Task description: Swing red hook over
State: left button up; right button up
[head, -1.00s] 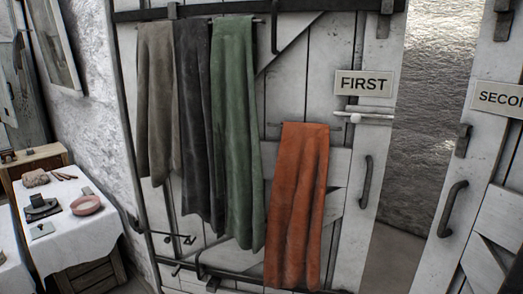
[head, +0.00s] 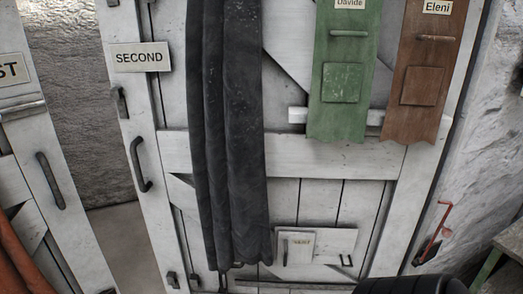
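A thin red hook (head: 436,230) shows at the lower right, by the right edge of the door marked SECOND, against the rough wall. It stands slanted, with its bent upper end at the top and a small black part at its lower end. I cannot tell what its tip rests on or catches. The white plank door (head: 290,155) fills the middle of the view. Neither of my grippers is in view.
A dark cloth (head: 238,130) hangs down the door. A green board (head: 343,110) and a brown board (head: 412,100) hang at its upper right. A bench edge (head: 505,240) shows at the far right. An open gap (head: 85,90) lies left of the SECOND sign (head: 138,57).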

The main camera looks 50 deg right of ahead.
aim_at(447, 233)
jog(key=z, duration=3.1)
